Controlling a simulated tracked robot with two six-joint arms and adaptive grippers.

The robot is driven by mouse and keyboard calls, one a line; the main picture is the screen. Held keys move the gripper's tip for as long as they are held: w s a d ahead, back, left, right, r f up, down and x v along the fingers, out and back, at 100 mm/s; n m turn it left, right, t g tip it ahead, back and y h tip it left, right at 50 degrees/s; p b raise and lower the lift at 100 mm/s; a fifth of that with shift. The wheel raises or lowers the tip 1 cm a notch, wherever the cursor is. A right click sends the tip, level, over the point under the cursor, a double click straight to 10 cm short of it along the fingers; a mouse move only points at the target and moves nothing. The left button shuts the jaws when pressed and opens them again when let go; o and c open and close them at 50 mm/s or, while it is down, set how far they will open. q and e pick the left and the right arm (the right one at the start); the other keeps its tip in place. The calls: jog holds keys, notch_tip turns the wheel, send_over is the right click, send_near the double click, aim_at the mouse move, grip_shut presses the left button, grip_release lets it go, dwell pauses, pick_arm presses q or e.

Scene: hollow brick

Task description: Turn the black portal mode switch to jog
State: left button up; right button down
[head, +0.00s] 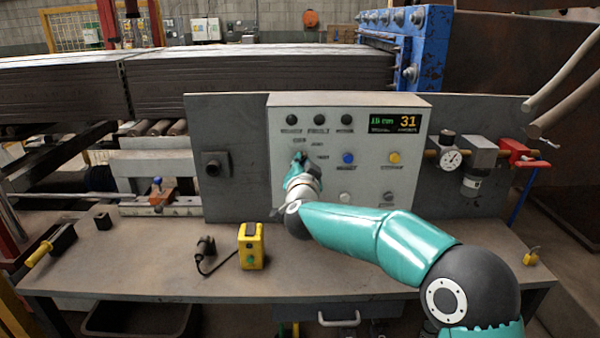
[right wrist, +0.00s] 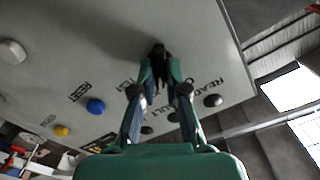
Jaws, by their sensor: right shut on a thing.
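The control panel (head: 375,160) is a light grey box on a dark backboard. My right gripper (head: 299,160) reaches its left part, with the teal arm coming in from the lower right. In the right wrist view, my right gripper (right wrist: 159,72) is shut on the black portal mode switch (right wrist: 158,51). The two fingers lie on either side of the switch at the panel face. The switch's pointer direction and part of its labels are hidden by the fingers. In the head view the gripper covers the switch. My left gripper is not in view.
The panel has a blue button (head: 348,158), a yellow button (head: 394,158), several black knobs along its top and a display (head: 394,122) showing 31. A gauge (head: 450,158) hangs at right.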

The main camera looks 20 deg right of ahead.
jog(key=shift+m+b, duration=0.5)
jog(key=shift+m, duration=0.3)
jog(key=shift+d, duration=0.1)
jog(key=c, duration=1.2)
grip_release()
jog(key=shift+s, duration=0.1)
jog(key=v, duration=1.1)
jog(key=shift+s, duration=0.35)
jog(key=shift+f, duration=0.1)
